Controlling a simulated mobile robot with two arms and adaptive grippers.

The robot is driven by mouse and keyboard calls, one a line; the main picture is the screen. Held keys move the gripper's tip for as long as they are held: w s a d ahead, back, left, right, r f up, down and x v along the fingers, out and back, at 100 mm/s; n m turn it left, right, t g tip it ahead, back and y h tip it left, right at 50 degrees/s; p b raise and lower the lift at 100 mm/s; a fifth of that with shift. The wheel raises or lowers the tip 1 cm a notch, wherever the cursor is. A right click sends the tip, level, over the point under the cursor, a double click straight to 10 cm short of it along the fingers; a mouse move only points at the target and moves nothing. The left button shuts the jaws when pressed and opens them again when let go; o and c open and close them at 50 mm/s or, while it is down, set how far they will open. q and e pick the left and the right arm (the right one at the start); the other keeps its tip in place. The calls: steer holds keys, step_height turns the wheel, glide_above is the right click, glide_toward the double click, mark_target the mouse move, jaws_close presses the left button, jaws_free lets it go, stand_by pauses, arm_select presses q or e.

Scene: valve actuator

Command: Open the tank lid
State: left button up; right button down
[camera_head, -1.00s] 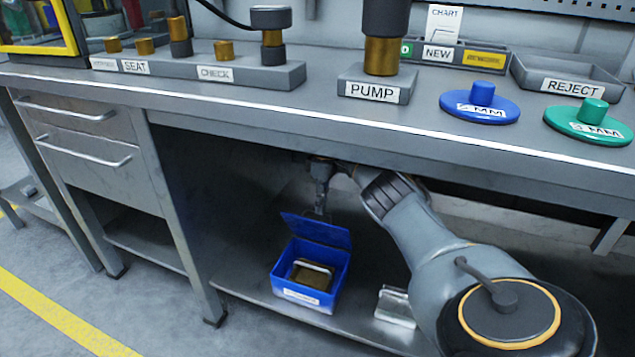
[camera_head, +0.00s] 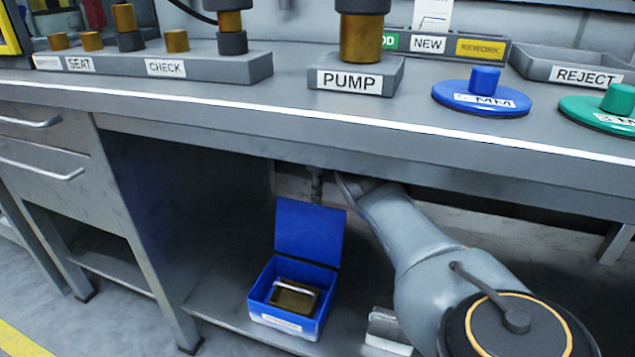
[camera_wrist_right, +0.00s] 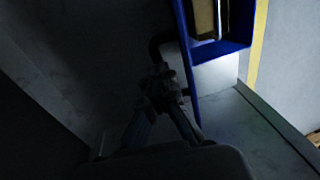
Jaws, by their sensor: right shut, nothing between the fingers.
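The tank is a blue open-topped box (camera_head: 258,303) on the shelf under the bench. Its blue lid (camera_head: 309,230) stands up, roughly upright, from the back edge. A brass-coloured block with a pale handle (camera_head: 294,297) lies inside. My right gripper (camera_head: 317,187) is by the lid's top edge, partly hidden under the bench. In the wrist view the right gripper (camera_wrist_right: 162,85) is shut and empty, close beside the lid (camera_wrist_right: 187,60), which shows nearly edge-on. I cannot tell whether they touch. My left gripper is not in view.
The bench front edge (camera_head: 330,133) overhangs the tank and my right arm. A pale metal bracket (camera_head: 389,331) stands on the shelf right of the tank. A pump stand (camera_head: 352,78), a blue disc (camera_head: 481,97) and a green disc (camera_head: 603,112) are on the bench.

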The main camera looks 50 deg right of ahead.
mark_target(314, 210)
steer(key=shift+s+a+f, duration=0.2)
steer(key=shift+a+f, duration=0.15)
steer(key=shift+f, duration=0.3)
steer(key=shift+s+a+f, duration=0.15)
steer(key=shift+a+f, duration=0.15)
steer(key=shift+f, duration=0.35)
steer(key=c, duration=1.5)
jaws_free()
steer(key=shift+o, duration=0.5)
steer(key=shift+w+f+g, duration=0.3)
steer(key=shift+w+f, duration=0.05)
steer(key=shift+f, duration=0.25)
steer(key=shift+d+r, duration=0.15)
steer(key=shift+r, duration=0.1)
steer(key=shift+d, duration=0.1)
steer(key=shift+r, duration=0.5)
step_height(314, 210, up, 9)
steer(key=shift+r, duration=0.1)
